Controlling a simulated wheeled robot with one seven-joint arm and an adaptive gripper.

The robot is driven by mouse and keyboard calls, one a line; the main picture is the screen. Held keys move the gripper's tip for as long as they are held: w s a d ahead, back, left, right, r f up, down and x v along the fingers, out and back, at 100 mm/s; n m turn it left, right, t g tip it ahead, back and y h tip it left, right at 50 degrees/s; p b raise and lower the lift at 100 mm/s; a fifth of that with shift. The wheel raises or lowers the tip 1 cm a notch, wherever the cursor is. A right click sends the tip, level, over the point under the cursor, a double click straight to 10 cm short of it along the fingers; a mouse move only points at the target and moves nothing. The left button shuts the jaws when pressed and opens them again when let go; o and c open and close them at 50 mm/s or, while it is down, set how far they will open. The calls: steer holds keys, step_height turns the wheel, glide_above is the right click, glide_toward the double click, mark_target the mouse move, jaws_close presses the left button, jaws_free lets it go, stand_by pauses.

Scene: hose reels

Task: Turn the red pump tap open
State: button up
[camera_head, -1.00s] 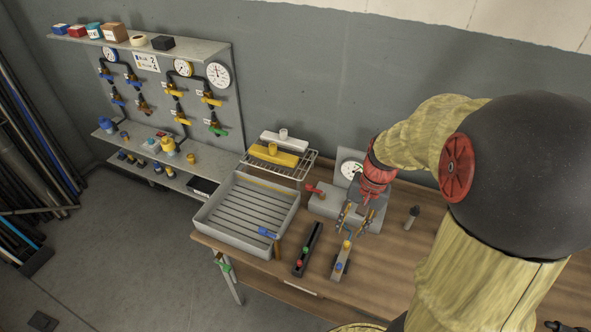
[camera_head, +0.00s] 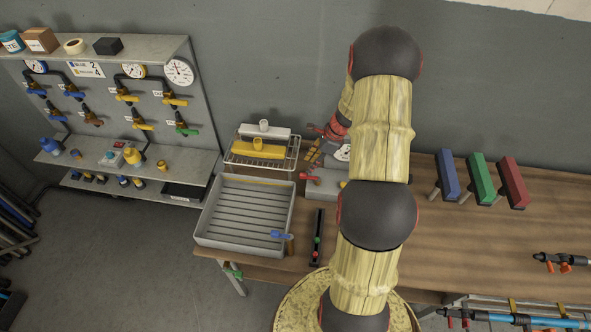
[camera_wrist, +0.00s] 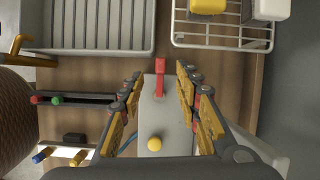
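The red pump tap (camera_head: 307,176) sticks out from the left end of the grey pump body (camera_head: 325,188) on the wooden bench in the head view. In the wrist view the red tap (camera_wrist: 160,77) stands between my spread fingertips as seen from above, with the pump body (camera_wrist: 150,115) below it. A yellow knob (camera_wrist: 154,144) sits at the body's other end. My gripper (camera_wrist: 160,73) is open and empty; it also shows in the head view (camera_head: 314,151), beside my arm. I see no clear contact with the tap. My arm hides part of the pump.
A grey ribbed tray (camera_head: 203,215) stands left of the pump. A wire rack (camera_head: 290,162) with yellow and white blocks is behind it. A black strip (camera_head: 318,245) with red and green knobs lies in front. Blue, green and red blocks (camera_head: 480,178) stand at right.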

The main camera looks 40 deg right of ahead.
mark_target(303, 174)
steer(key=shift+d+m, duration=0.2)
steer(key=shift+m, duration=0.3)
steer(key=shift+w+a+f, duration=0.1)
steer(key=shift+a+f, duration=0.05)
steer(key=shift+f, duration=0.15)
steer(key=x, duration=0.7)
steer(key=shift+f, duration=0.1)
steer(key=shift+c, duration=0.2)
steer(key=c, duration=0.7)
jaws_close()
